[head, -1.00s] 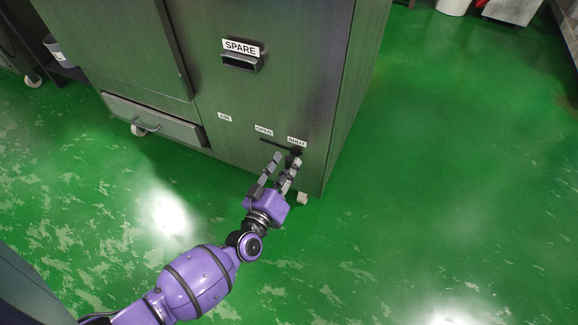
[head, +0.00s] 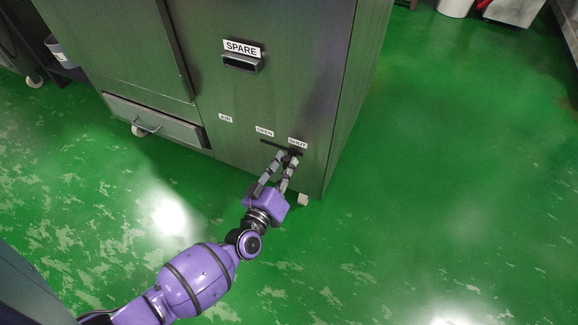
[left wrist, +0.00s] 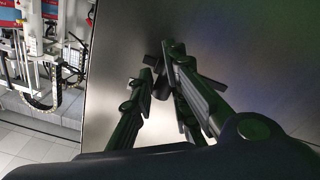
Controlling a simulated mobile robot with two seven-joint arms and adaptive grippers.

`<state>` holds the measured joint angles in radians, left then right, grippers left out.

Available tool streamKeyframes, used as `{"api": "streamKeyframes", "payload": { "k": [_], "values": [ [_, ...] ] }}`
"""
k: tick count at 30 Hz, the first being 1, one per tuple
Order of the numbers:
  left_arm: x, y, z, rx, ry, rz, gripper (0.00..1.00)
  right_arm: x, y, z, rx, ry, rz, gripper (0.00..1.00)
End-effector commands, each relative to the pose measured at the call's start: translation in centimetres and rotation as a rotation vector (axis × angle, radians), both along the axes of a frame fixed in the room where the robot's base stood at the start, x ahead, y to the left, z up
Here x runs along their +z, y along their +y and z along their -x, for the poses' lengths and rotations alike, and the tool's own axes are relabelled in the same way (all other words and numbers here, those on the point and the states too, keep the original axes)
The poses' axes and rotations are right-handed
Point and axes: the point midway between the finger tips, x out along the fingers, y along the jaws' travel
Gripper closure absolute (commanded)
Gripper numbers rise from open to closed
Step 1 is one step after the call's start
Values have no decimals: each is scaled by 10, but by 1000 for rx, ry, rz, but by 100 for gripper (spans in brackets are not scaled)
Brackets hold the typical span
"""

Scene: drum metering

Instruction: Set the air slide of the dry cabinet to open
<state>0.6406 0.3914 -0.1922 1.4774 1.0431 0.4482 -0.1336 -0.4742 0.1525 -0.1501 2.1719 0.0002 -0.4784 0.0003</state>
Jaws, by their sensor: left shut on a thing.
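The dry cabinet (head: 225,90) is a dark grey-green box in the head view. Low on its front is the air slide's dark slot (head: 268,142), under the labels OPEN (head: 264,132) and SHUT (head: 297,143), with AIR (head: 225,118) further left. My left gripper (head: 286,156) is at the slot's right end, below SHUT, and is shut on the slide's small dark knob. The fingers mostly hide the knob in the head view. In the left wrist view, a dark piece, the knob (left wrist: 162,88), shows between the fingertips against the cabinet's front. My right gripper is not in view.
Green floor (head: 450,170) is clear to the right.

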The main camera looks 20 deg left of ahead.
Motion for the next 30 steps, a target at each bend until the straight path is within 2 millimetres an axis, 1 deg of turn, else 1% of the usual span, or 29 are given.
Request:
{"api": "streamKeyframes", "payload": {
  "k": [1,6,9,12,15,23,24,27,30],
  "values": [
    [2,12,-1,4,-7,-6,100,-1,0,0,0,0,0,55],
    [2,55,-2,4,-7,-8,100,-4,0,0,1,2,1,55],
    [2,76,-3,3,-8,-7,100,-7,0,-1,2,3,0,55],
    [3,90,-4,3,-9,-4,100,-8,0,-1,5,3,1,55],
    [4,95,-4,5,-10,-1,100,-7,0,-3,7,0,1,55],
    [5,99,-5,10,-11,-1,100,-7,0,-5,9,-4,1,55],
    [5,99,-5,10,-11,-1,81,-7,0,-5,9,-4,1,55],
    [5,99,-5,10,-11,-2,68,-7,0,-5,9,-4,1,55],
    [4,98,-5,8,-9,-2,68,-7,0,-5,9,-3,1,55]
  ]
}}
